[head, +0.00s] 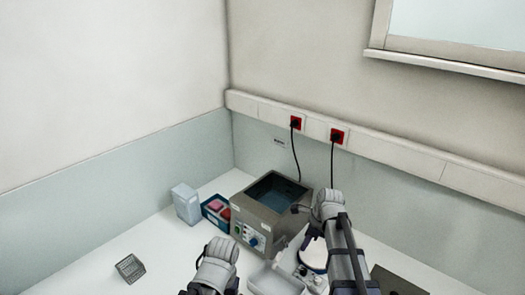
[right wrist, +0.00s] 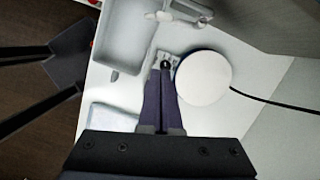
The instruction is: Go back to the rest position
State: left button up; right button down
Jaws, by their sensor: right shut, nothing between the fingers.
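My right gripper (right wrist: 165,66) points down over the white worktop in the right wrist view, its two dark fingers together and empty.
A grey water bath (head: 262,231) stands in the corner. Left of it are a blue box with red contents (head: 216,208) and a pale container (head: 186,204). A grey tray (right wrist: 122,45) lies beside the device. Cables hang from wall sockets.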

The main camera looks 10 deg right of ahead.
jog(key=s+a+f+n+h+b, duration=0.1)
jog(key=s+a+f+n+b, duration=0.2)
jog(key=n, duration=0.6)
jog(key=s+a+f+n+g+h+b, duration=0.1)
jog(key=s+a+f+n+b, duration=0.3)
jog(key=s+a+n, duration=0.3)
jog(key=s+a+f+n+h+b, duration=0.1)
jog(key=s+a+f+n+b, duration=0.3)
jog(key=s+n, duration=0.3)
jog(key=a+f+n, duration=0.1)
jog(key=n, duration=0.4)
jog(key=shift+s+a+g+h, duration=0.3)
jog(key=shift+s+a, duration=0.1)
